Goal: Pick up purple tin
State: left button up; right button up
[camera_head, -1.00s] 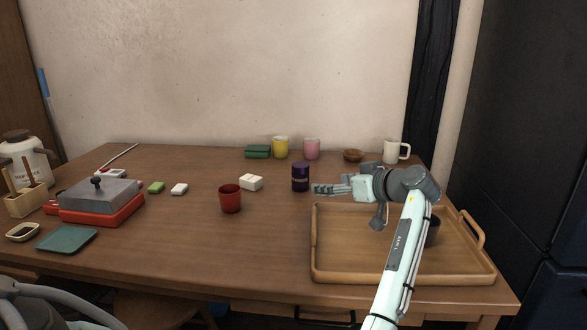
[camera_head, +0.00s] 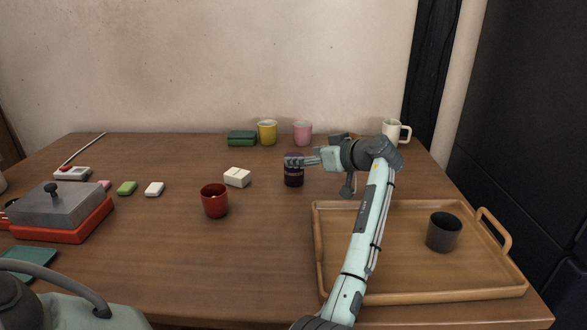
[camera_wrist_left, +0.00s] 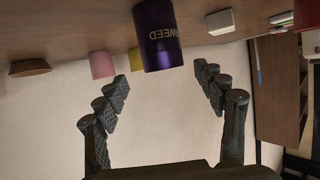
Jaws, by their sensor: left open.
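The purple tin (camera_head: 294,176), dark purple with a pale label band, stands upright on the wooden table behind the tray's left corner. My left gripper (camera_head: 292,160) is open. Its fingers lie level and overlap the tin's upper part in the head view. In the left wrist view the tin is centred between the spread fingers (camera_wrist_left: 161,77), near the tips; contact cannot be told. My right gripper is not in view.
The wooden tray (camera_head: 420,298) holds a dark cup (camera_head: 444,232). Near the tin are a red cup (camera_head: 215,201), a white box (camera_head: 237,177), a pink cup (camera_head: 302,133), a yellow cup (camera_head: 267,132) and a green box (camera_head: 242,138). A white mug (camera_head: 396,133) stands at the back right.

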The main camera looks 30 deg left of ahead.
pick_arm(q)
jog(key=x, duration=0.5)
jog(key=shift+s+f+p, duration=0.25)
jog(key=shift+s+p, duration=0.05)
jog(key=shift+p, duration=0.05)
jog(key=shift+d, duration=0.1)
jog(key=c, duration=1.2)
jog(key=shift+c, duration=0.4)
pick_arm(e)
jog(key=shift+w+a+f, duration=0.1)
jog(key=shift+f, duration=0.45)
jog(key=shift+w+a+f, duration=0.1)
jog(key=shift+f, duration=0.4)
pick_arm(q)
jog(key=shift+r, duration=0.15)
